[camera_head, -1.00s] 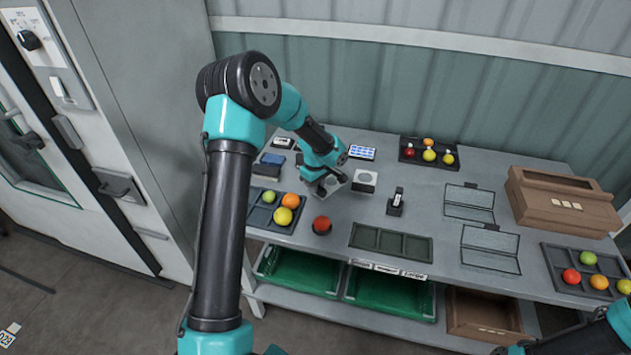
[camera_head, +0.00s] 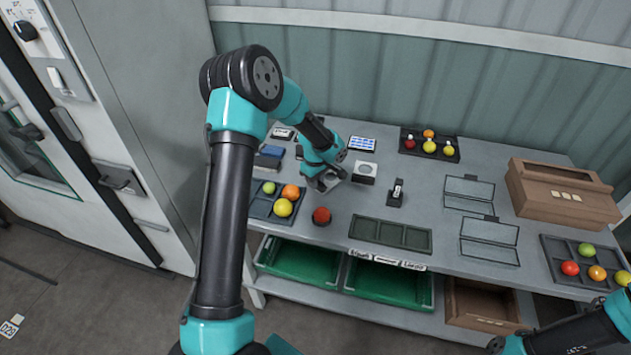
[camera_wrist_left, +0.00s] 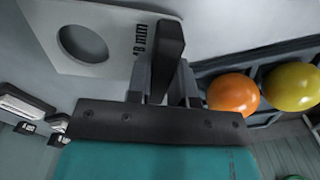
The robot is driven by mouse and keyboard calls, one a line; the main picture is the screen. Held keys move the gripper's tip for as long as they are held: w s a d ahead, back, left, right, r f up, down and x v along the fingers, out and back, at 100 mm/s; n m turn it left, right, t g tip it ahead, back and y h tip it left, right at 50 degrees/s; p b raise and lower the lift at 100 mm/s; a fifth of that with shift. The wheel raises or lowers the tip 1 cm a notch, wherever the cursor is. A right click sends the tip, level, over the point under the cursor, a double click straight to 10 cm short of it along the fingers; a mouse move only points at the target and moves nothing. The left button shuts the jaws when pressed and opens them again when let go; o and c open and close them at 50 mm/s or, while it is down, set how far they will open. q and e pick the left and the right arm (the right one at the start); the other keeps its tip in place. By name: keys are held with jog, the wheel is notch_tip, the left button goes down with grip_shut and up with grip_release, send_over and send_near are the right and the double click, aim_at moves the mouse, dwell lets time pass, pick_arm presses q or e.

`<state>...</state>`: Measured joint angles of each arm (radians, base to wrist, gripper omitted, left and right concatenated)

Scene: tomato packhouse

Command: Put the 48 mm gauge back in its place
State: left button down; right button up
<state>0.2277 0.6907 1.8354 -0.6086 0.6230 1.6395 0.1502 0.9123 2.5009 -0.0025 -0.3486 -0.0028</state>
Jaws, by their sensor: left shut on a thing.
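The 48 mm gauge is a pale flat plate (camera_wrist_left: 118,38) with a round hole. In the left wrist view its "mm" label sits beside a dark finger, and the first digit is partly covered. My left gripper (camera_head: 325,184) is shut on the gauge's edge; it also shows in the left wrist view (camera_wrist_left: 165,75). In the head view the gripper and wrist hide most of the gauge. I cannot tell whether the gauge touches the table. My right gripper is out of the picture; only part of my right arm shows at lower right.
A white block with a round top (camera_head: 364,171) and a small black stand (camera_head: 396,194) are right of the gripper. A red tomato on a dark base (camera_head: 321,216) is in front. A tomato tray (camera_head: 262,211) is at left, an empty tray (camera_head: 390,235) at front, a wooden box (camera_head: 560,205) at right.

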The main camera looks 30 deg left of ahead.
pick_arm(q)
jog(key=shift+f, duration=0.4)
jog(key=c, duration=0.9)
grip_release()
jog(key=shift+c, duration=0.2)
jog(key=shift+s, duration=0.1)
jog(key=c, duration=0.3)
jog(key=shift+r, duration=0.1)
jog(key=shift+r, duration=3.45)
